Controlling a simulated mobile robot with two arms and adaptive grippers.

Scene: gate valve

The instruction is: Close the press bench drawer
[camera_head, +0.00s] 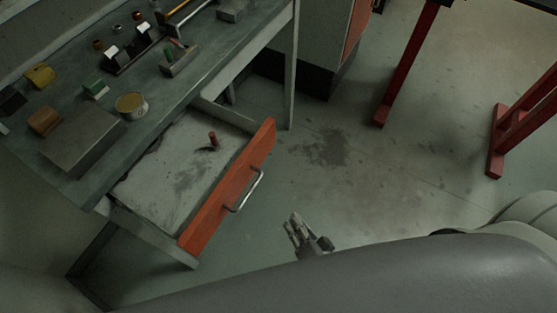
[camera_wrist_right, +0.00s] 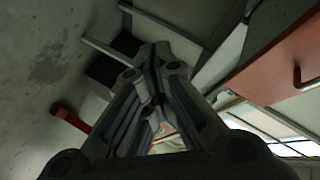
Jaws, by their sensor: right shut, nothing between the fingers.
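The press bench drawer (camera_head: 165,195) is pulled out from under the bench top in the head view. Its orange-red front (camera_head: 230,188) carries a metal bar handle (camera_head: 246,192). A small red-topped object (camera_head: 213,140) is inside the drawer. My right gripper (camera_head: 293,222) is shut and empty, to the right of the drawer front and a little apart from the handle. In the right wrist view the shut fingers (camera_wrist_right: 158,58) fill the middle, and the orange drawer front (camera_wrist_right: 280,62) with part of its handle (camera_wrist_right: 298,76) is at the right. My left gripper is not in view.
The bench top (camera_head: 150,78) holds a yellow tin (camera_head: 132,105), a grey plate (camera_head: 82,140), and several small parts and tools. A bench leg (camera_head: 293,70) stands behind the drawer. Red stand legs (camera_head: 408,65) are at the upper right. The floor (camera_head: 370,165) right of the drawer is clear.

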